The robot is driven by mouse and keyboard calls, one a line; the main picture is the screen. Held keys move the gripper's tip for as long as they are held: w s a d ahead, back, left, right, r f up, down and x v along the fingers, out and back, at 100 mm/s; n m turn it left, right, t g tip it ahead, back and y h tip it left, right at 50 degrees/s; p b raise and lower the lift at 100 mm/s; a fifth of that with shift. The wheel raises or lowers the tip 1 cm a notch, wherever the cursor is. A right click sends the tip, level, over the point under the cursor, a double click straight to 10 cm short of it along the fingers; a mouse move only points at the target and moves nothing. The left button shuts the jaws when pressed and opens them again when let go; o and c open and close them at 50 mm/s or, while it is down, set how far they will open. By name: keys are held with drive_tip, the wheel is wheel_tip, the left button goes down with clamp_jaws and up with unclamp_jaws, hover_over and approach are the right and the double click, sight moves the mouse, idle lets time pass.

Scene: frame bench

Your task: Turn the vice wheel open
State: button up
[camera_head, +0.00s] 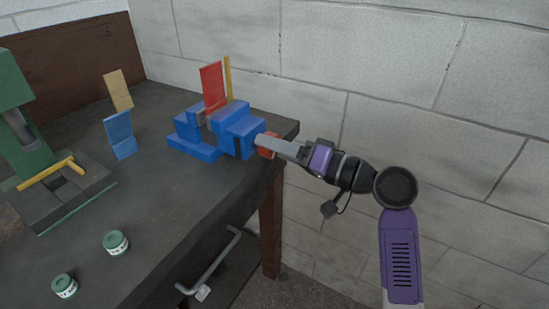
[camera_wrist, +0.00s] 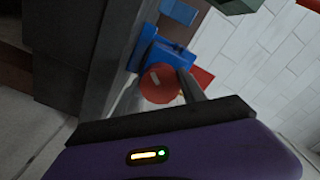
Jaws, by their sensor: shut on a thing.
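The blue vice (camera_head: 225,130) sits at the far right corner of the dark bench. Its red wheel (camera_head: 268,144) is on the vice's right end, facing my arm, and is partly hidden by my gripper. My gripper (camera_head: 279,146) reaches in from the right and is shut on the wheel. In the wrist view the round red wheel (camera_wrist: 160,83) shows in front of the blue vice body (camera_wrist: 170,54). A red upright plate (camera_head: 212,88) stands at the vice's jaws.
The bench top (camera_head: 165,195) is clear in the middle. A green machine (camera_head: 22,120) with a yellow handle stands left. A blue plate (camera_head: 120,135), a tan plate (camera_head: 118,90) and two small jars (camera_head: 116,242) are on the bench. A block wall (camera_head: 400,70) is behind.

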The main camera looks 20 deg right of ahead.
drive_tip(key=n+b, duration=0.4)
drive_tip(key=shift+w+a+f+n+b, duration=0.1)
drive_tip(key=shift+w+a+n+b, duration=0.1)
drive_tip(key=shift+a+n+b, duration=0.1)
drive_tip(key=shift+w+f+n+b, duration=0.15)
drive_tip(key=shift+n+b, duration=0.35)
drive_tip(key=shift+a+n, duration=0.1)
drive_tip(key=shift+n, duration=0.4)
drive_tip(key=shift+o, duration=0.2)
drive_tip(key=shift+s, duration=0.2)
drive_tip(key=o, duration=1.3)
drive_tip(key=shift+d, duration=0.2)
drive_tip(key=shift+o, duration=0.2)
drive_tip(key=shift+r, duration=0.2)
drive_tip(key=shift+d, duration=0.1)
drive_tip(key=v, duration=0.7)
drive_tip(key=shift+s, duration=0.3)
